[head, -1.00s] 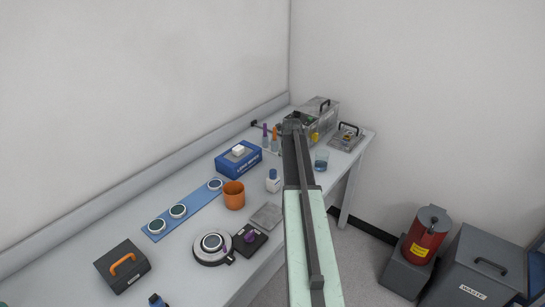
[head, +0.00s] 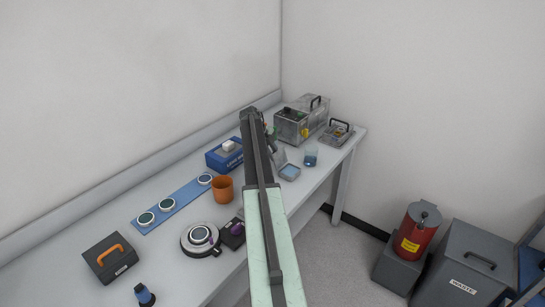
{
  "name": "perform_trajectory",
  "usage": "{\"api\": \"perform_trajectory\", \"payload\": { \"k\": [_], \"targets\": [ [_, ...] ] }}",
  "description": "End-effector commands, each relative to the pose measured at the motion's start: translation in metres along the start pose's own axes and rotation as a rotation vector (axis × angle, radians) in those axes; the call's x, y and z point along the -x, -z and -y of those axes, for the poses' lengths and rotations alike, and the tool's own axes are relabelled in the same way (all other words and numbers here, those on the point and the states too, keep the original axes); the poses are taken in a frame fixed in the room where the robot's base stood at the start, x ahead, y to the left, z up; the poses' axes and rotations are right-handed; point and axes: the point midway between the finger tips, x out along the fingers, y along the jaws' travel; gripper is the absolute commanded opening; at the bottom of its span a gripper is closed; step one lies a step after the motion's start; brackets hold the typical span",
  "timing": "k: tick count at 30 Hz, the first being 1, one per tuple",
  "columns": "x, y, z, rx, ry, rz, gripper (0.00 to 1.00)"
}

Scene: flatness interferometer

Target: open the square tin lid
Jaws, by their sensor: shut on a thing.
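The square tin (head: 289,173) stands on the bench just right of my arm, with something blue inside it. Its grey lid (head: 279,157) is raised and tilted up at the tin's far left side, so the tin is open. My gripper (head: 271,144) shows only in part beyond my dark forearm, at the lid's upper edge. It is shut on the lid; the fingertips are small and largely hidden.
A glass beaker (head: 311,155) stands close right of the tin. A metal case (head: 303,122) and a handled tray (head: 337,134) are behind. An orange cup (head: 222,189) and a blue box (head: 224,156) stand left of my arm.

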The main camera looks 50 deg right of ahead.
Motion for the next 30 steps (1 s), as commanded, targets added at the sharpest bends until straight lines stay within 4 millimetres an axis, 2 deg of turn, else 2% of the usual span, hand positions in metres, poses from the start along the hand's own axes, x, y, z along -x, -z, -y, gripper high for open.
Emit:
{"api": "perform_trajectory", "payload": {
  "k": [9,10,12,23,26,30],
  "targets": [
    [-0.003,0.007,-0.001,-0.007,-0.012,-0.009,0.0],
    [-0.003,0.007,0.0,-0.007,-0.012,-0.009,0.26],
    [-0.003,0.008,0.0,-0.007,-0.011,-0.009,0.44],
    [0.0,0.007,0.002,-0.007,-0.007,-0.008,0.44],
    [0.009,0.008,0.003,-0.006,-0.007,-0.008,0.44],
    [0.034,0.009,0.005,-0.006,-0.007,-0.008,0.44]
  ]
}}
